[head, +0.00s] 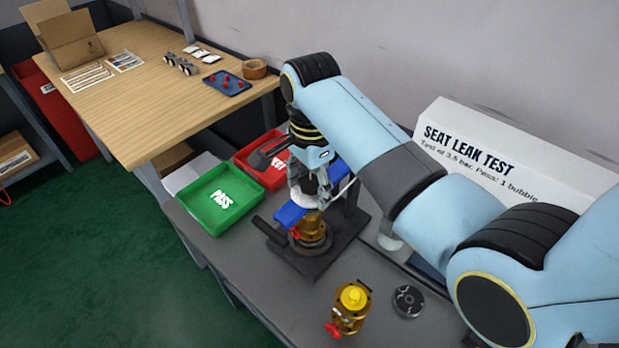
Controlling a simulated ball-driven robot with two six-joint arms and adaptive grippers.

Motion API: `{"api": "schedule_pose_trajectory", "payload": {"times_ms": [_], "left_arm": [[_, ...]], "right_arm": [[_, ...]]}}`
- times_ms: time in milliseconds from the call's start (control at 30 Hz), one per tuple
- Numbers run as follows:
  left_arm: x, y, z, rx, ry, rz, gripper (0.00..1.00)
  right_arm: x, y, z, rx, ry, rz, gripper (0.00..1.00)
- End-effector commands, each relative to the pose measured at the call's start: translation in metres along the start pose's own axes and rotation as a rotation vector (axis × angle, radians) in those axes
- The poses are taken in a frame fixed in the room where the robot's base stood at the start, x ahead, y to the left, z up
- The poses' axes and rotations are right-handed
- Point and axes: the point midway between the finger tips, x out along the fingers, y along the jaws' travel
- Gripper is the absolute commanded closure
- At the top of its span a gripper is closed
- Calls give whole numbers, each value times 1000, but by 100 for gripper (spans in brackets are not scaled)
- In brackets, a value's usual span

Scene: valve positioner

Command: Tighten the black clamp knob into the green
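My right gripper (312,180) points down over the test fixture (335,250), its fingers on either side of a dark part that seems to be the black clamp knob (310,184). I cannot tell whether the fingers touch or grip it. Below are a white ring (304,200) and a blue bar (291,214). A brass valve (313,228) with a red handle (295,233) stands upright in the fixture under them. No green mark shows on the clamp; the gripper and arm hide part of it. My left gripper is out of view.
A green PASS tray (198,211) and a red tray (250,176) lie left of the fixture. A second brass valve with a yellow top (353,298) and a dark round disc (408,301) stand in front. A SEAT LEAK TEST sign (480,148) stands behind my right arm.

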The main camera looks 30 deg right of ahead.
Motion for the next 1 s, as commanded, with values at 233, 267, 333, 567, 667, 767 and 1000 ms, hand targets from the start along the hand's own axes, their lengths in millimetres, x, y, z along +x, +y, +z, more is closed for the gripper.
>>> {"api": "schedule_pose_trajectory", "payload": {"times_ms": [233, 267, 333, 567, 667, 767, 1000], "left_arm": [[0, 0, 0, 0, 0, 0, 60], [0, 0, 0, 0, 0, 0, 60], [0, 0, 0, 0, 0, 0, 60], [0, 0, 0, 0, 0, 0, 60], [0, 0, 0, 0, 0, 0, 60], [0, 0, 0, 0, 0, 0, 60], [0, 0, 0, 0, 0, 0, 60]], "right_arm": [[-2, -1, -1, -41, 2, -4, 40], [-2, -2, -1, -73, 3, -4, 40], [-2, -2, -1, -183, 3, -4, 40], [-2, -2, -1, -616, 5, -4, 40], [-2, -2, -1, -803, 5, -4, 40], [-2, -2, -1, -985, 6, -3, 40], [-2, -2, -1, -1202, 6, -3, 40]]}}
